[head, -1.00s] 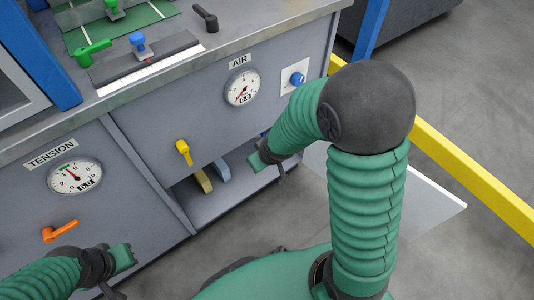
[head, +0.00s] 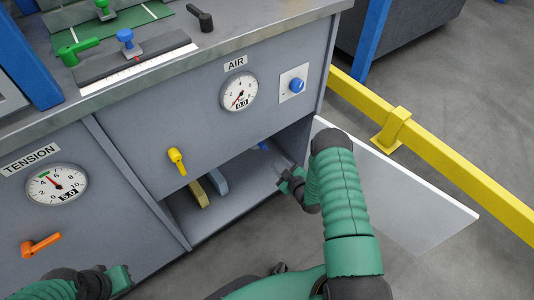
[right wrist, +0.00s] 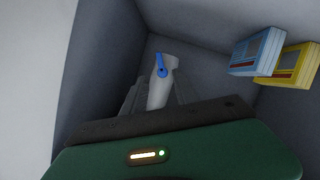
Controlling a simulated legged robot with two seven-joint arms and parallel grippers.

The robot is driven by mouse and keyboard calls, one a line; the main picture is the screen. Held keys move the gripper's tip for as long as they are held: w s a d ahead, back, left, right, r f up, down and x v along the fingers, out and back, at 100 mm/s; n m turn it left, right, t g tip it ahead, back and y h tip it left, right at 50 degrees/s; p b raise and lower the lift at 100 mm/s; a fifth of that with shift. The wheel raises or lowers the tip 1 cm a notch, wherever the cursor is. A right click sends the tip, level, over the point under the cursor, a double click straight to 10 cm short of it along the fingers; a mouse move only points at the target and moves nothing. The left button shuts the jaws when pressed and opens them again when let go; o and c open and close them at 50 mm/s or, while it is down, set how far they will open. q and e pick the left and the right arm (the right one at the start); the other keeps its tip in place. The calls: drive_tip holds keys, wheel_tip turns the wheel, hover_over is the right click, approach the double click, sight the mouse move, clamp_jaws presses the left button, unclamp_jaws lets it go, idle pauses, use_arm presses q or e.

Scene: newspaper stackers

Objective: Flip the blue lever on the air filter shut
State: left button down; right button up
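The blue lever (right wrist: 161,64) sits on top of the pale grey air filter (right wrist: 158,92), deep inside the open cabinet, in the right wrist view. In the head view only a small bit of blue (head: 263,146) shows under the cabinet's upper edge. My right gripper (head: 284,176) is at the cabinet's opening, pointing in. In the right wrist view its dark fingers (right wrist: 154,92) are apart, on either side of the filter and short of the lever; contact cannot be told. My left gripper (head: 122,280) is low at the left, its fingers not clear.
A blue box (right wrist: 256,52) and a yellow box (right wrist: 290,66) stand right of the filter inside the cabinet. The white door (head: 420,190) stands open at the right. A yellow rail (head: 450,155) runs behind it. A yellow lever (head: 177,160) is on the cabinet front.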

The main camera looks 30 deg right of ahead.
drive_tip(key=b+x, duration=0.6)
drive_tip(key=x, duration=0.6)
drive_tip(key=shift+w, duration=0.2)
drive_tip(key=shift+f, duration=0.1)
clamp_jaws()
